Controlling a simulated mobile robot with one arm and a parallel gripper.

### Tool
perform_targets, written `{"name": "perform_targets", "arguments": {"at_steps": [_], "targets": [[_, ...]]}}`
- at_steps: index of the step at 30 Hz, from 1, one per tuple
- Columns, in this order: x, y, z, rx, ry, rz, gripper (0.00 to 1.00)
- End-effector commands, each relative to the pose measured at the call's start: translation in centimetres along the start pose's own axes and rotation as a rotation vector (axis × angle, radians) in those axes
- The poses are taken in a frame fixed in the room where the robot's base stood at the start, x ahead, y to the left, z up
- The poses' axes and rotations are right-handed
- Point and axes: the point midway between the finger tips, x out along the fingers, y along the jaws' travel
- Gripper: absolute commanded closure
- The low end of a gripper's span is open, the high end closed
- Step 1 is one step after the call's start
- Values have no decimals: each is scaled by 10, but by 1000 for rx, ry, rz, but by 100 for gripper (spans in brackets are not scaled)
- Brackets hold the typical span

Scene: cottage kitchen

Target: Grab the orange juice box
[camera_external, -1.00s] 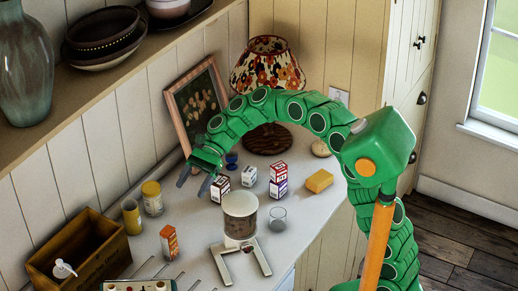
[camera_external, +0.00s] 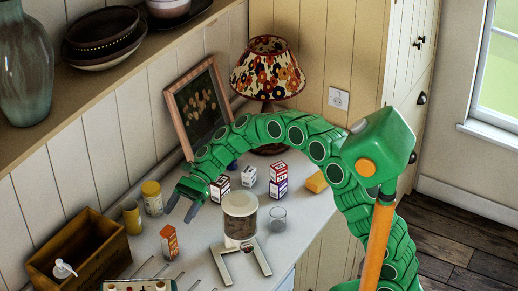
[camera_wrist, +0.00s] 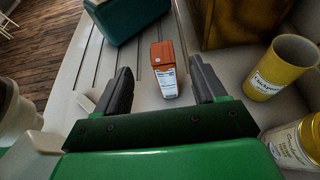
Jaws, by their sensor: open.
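The orange juice box (camera_external: 169,243) stands upright on the counter, orange with a white and blue label. In the wrist view the orange juice box (camera_wrist: 165,72) shows ahead of my gripper, in the gap between the fingers as seen from there. My gripper (camera_external: 180,210) is open and empty above the counter, behind and slightly right of the box in the external view. Its two dark fingers (camera_wrist: 160,85) are spread wide in the wrist view. They do not appear to touch the box.
Yellow containers (camera_external: 152,198) stand left of my gripper, near a wooden crate (camera_external: 112,267). A canister (camera_external: 240,217) on a scale-like stand is to the right. Several small cartons (camera_external: 278,180) stand behind it. Grooved counter surrounds the box.

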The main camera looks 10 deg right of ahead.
Motion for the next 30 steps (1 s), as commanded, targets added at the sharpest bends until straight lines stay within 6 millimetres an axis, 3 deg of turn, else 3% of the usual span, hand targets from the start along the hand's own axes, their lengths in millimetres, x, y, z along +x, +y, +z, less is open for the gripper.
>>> {"name": "perform_targets", "arguments": {"at_steps": [3,6,20,30], "targets": [[8,0,-19,3,0,1,30],[12,0,-26,1,1,0,30],[46,0,-27,1,1,2,30],[86,-3,-29,0,2,0,30]]}}
